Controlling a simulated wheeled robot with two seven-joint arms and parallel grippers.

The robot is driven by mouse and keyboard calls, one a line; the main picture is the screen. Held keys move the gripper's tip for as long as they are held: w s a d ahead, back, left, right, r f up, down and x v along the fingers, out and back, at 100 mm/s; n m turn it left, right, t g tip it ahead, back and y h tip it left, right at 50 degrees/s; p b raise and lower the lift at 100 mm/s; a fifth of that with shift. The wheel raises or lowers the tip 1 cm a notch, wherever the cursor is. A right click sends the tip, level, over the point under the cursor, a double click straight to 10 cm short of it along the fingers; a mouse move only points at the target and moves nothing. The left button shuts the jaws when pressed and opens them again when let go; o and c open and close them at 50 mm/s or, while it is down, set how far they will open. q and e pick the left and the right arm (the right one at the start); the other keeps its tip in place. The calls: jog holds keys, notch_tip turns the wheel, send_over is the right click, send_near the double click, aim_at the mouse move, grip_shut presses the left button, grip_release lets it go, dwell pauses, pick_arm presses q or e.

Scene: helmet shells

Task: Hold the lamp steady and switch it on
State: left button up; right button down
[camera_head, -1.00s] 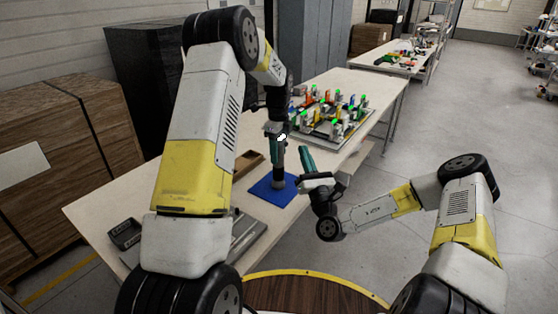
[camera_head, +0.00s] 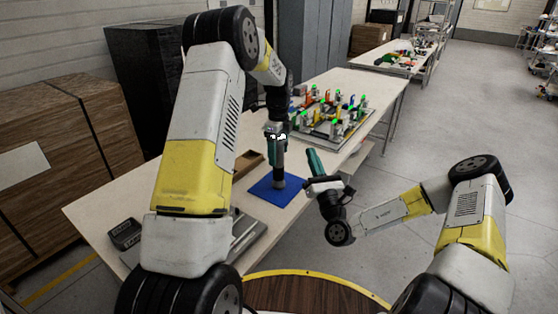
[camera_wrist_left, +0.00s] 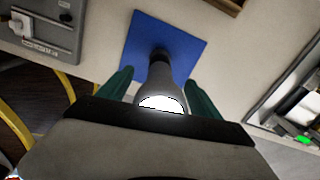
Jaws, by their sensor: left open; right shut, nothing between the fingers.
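The lamp (camera_head: 279,178) is a dark grey torch-like cylinder upright on a blue mat (camera_head: 262,194). In the left wrist view the lamp (camera_wrist_left: 173,68) widens towards me, and its near end shows bright white. My left gripper (camera_wrist_left: 158,80) is open, with one teal finger on each side of the lamp and visible gaps beside it. In the head view the left gripper (camera_head: 278,150) is over the lamp's upper part, which it partly hides. My right gripper (camera_head: 315,161) is shut and empty, to the right of the lamp and apart from it, teal fingers pointing up.
On the table, a brown tray (camera_head: 248,163) lies behind the mat. A grey panel (camera_head: 246,232) lies nearer me, and a dark box (camera_head: 124,234) is at the left. A fixture with many coloured parts (camera_head: 335,118) fills the table's far end.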

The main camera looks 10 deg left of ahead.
pick_arm(q)
notch_tip(320, 180, up, 19)
dwell(0.9)
jog(key=shift+r, duration=0.1)
notch_tip(320, 180, up, 9)
dwell(0.9)
